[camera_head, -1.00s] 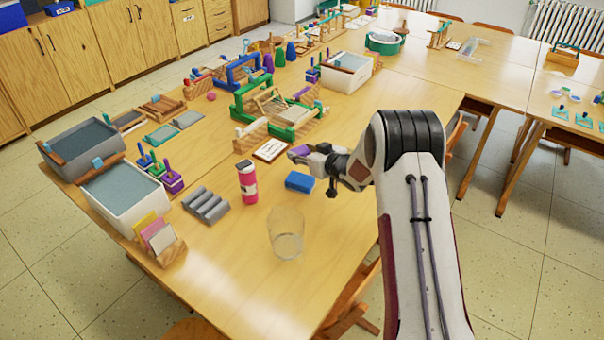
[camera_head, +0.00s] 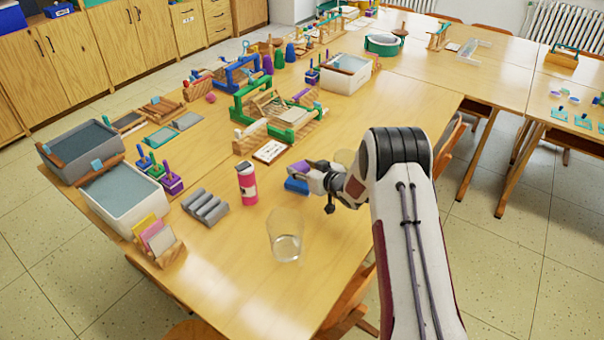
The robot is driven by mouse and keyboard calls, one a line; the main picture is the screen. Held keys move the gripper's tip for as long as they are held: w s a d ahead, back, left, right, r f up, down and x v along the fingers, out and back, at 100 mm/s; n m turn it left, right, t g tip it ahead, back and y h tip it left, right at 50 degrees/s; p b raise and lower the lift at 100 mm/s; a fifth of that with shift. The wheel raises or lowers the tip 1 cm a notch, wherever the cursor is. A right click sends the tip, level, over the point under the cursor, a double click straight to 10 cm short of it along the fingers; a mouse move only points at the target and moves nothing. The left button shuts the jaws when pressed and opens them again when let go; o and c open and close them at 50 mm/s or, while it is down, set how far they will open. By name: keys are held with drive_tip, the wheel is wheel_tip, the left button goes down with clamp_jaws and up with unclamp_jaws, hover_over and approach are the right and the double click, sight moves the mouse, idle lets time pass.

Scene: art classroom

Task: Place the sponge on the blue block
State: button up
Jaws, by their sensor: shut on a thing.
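The blue block (camera_head: 296,187) lies on the table to the right of the pink bottle, partly hidden by my gripper. The purple sponge (camera_head: 299,168) is at the tip of my gripper (camera_head: 311,174), which is shut on it. In the picture the sponge sits just above the blue block and overlaps its upper edge. I cannot tell whether the two touch. My gripper comes in from the right and covers part of the sponge.
A pink bottle (camera_head: 247,182) stands close to the left of the block, and a clear glass (camera_head: 286,236) stands in front. A grey ridged holder (camera_head: 206,207) lies further left. A framed card (camera_head: 270,151) and a green loom (camera_head: 290,120) are behind. Bare table lies front right.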

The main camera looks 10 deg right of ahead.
drive_tip(key=shift+f, duration=1.1)
drive_tip(key=shift+f, duration=0.2)
drive_tip(key=o, duration=0.8)
drive_tip(key=shift+r, duration=0.2)
drive_tip(key=shift+v, duration=6)
drive_tip(key=shift+r, duration=0.15)
